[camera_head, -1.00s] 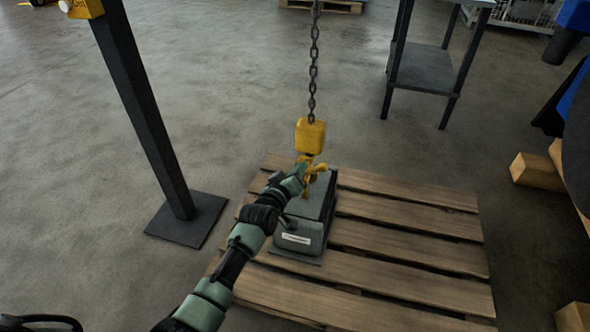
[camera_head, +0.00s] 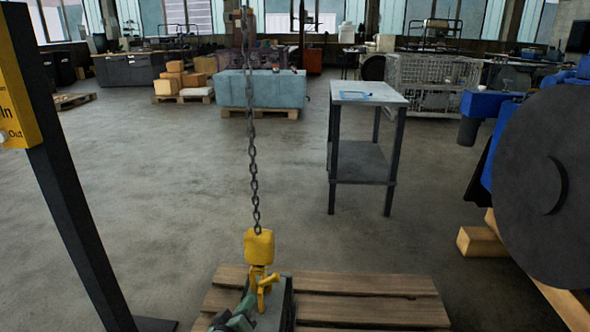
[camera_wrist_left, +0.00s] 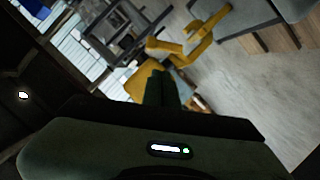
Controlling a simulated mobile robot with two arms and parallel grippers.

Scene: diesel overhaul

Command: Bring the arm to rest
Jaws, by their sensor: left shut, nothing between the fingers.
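My left gripper (camera_head: 245,307) is at the bottom of the head view, beside the yellow hoist hook (camera_head: 262,284). In the left wrist view its fingers (camera_wrist_left: 163,88) are shut with nothing between them, and the yellow hook (camera_wrist_left: 195,40) shows just beyond them. The hook hangs from a yellow block (camera_head: 258,246) on a dark chain (camera_head: 254,180). Below it a dark grey box-like unit (camera_head: 278,312) stands on the wooden pallet (camera_head: 365,283); most of the unit is cut off by the frame's bottom edge. I cannot tell whether the hook touches the unit. My right gripper is not in view.
A dark post (camera_head: 75,220) with a yellow control box (camera_head: 18,85) stands at the left. A small table (camera_head: 365,94) stands beyond the pallet. A blue engine with a large dark disc (camera_head: 548,190) is at the right. The floor between is clear.

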